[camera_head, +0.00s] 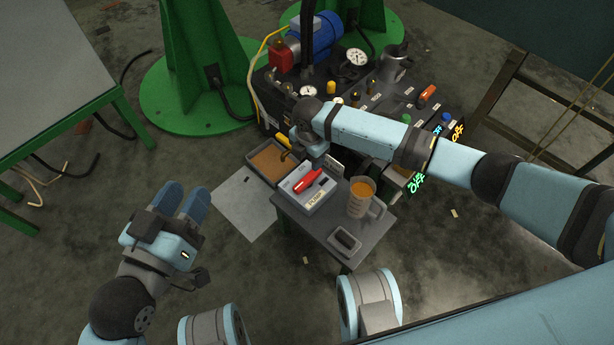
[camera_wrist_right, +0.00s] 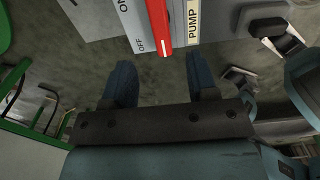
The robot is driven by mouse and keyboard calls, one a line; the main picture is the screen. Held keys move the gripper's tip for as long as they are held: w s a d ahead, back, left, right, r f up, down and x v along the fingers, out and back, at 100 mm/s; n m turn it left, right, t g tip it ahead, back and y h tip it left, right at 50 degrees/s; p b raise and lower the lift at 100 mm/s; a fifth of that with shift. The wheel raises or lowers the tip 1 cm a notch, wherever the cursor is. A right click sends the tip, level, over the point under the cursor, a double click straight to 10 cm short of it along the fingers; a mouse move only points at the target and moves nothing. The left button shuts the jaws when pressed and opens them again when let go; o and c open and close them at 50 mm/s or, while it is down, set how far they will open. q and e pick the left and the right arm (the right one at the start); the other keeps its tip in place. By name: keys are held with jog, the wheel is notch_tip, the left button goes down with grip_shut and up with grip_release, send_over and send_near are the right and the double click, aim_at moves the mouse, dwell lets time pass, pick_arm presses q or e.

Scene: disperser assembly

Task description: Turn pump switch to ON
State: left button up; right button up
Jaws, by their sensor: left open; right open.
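The pump switch (camera_head: 299,193) is a white box with a red lever (camera_head: 308,181) and a PUMP label, on the small grey table. In the right wrist view the switch box (camera_wrist_right: 134,22) is at the top, with OFF and ON marks; the white-marked end of the red lever (camera_wrist_right: 158,22) lies beside OFF. My right gripper (camera_wrist_right: 161,85) is open and empty, its fingers pointing toward the switch with the lever between their lines, apart from it. In the head view my right wrist largely hides this gripper. My left gripper (camera_head: 182,202) is open and empty, left of the table.
A jug of orange liquid (camera_head: 361,197) and a small grey tray with a dark item (camera_head: 345,242) stand on the table (camera_head: 315,228), right of the switch. A brown-filled tray (camera_head: 270,163) is behind it. A machine with gauges and a blue motor (camera_head: 314,38) stands farther back.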

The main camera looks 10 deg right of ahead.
aim_at(309, 177)
notch_tip(309, 177, down, 6)
jog(key=shift+f+b, duration=0.25)
jog(key=shift+b, duration=1)
notch_tip(309, 177, down, 3)
jog(key=shift+f+b, duration=0.1)
jog(key=shift+b, duration=0.65)
jog(key=shift+f, duration=0.3)
pick_arm(q)
jog(key=f, duration=0.1)
jog(key=w+f+m, duration=0.1)
jog(key=f+m, duration=0.1)
jog(key=shift+w+a, duration=0.25)
jog(key=shift+a, duration=0.1)
pick_arm(e)
jog(key=c, duration=0.9)
pick_arm(q)
jog(key=shift+r, duration=0.15)
